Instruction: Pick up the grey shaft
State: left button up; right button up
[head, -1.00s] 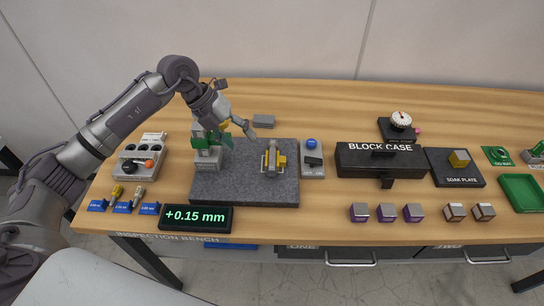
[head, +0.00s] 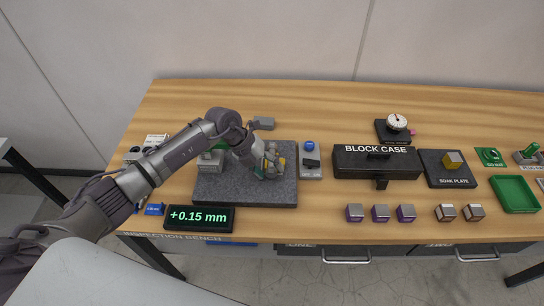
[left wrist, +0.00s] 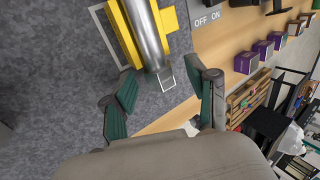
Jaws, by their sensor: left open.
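The grey shaft (left wrist: 147,32) is a smooth metal cylinder lying in a yellow holder (left wrist: 122,30) on the speckled granite plate (head: 225,188). My left gripper (head: 270,167) is over the holder in the head view and hides most of the shaft there. In the left wrist view the left gripper (left wrist: 163,82) is open and empty. Its two green-padded fingers are spread, and the near end of the shaft shows between and just beyond their tips. I cannot tell how high the fingers are above it. My right gripper is not in view.
A grey switch box (head: 311,162) stands just right of the plate. The +0.15 mm display (head: 198,218) sits at the plate's front left. The block case (head: 350,162) is further right.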

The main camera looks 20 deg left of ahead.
pick_arm(q)
grip_shut()
dwell(0.3)
jog(key=shift+r, duration=0.1)
